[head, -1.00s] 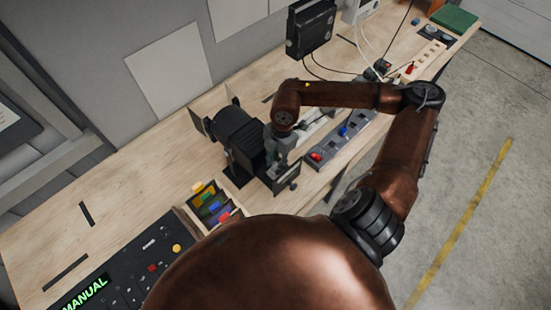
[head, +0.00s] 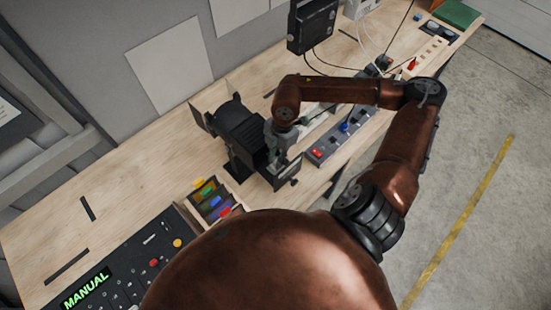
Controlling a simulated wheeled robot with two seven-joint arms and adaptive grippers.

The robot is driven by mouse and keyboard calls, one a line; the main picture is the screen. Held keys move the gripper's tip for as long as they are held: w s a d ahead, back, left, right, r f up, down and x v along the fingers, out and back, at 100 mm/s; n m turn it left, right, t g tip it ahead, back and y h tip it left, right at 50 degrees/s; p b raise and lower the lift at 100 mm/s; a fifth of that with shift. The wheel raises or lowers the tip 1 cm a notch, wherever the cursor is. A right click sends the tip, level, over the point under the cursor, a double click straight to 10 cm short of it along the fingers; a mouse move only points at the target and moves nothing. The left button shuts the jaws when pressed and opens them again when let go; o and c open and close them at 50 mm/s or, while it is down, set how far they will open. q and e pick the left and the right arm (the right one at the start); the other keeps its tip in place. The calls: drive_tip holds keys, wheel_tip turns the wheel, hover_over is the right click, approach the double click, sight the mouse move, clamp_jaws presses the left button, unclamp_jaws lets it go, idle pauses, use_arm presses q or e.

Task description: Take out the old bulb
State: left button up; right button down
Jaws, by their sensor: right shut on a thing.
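A black lamp housing (head: 240,130) with barn-door flaps stands on the wooden bench near the middle of the head view. My right gripper (head: 275,152) reaches down at the housing's right side, by its open end. It is small and partly hidden by my arm. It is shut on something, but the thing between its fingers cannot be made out. The old bulb cannot be picked out. My left gripper is out of the picture.
A tray of coloured pieces (head: 211,205) and a black control panel (head: 130,262) reading MANUAL lie at the left. A grey strip with red and blue switches (head: 336,140) lies to the right.

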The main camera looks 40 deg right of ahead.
sight(274, 159)
drive_tip(key=shift+r, duration=0.1)
drive_tip(key=shift+r+p, duration=1.25)
drive_tip(key=shift+r, duration=1.2)
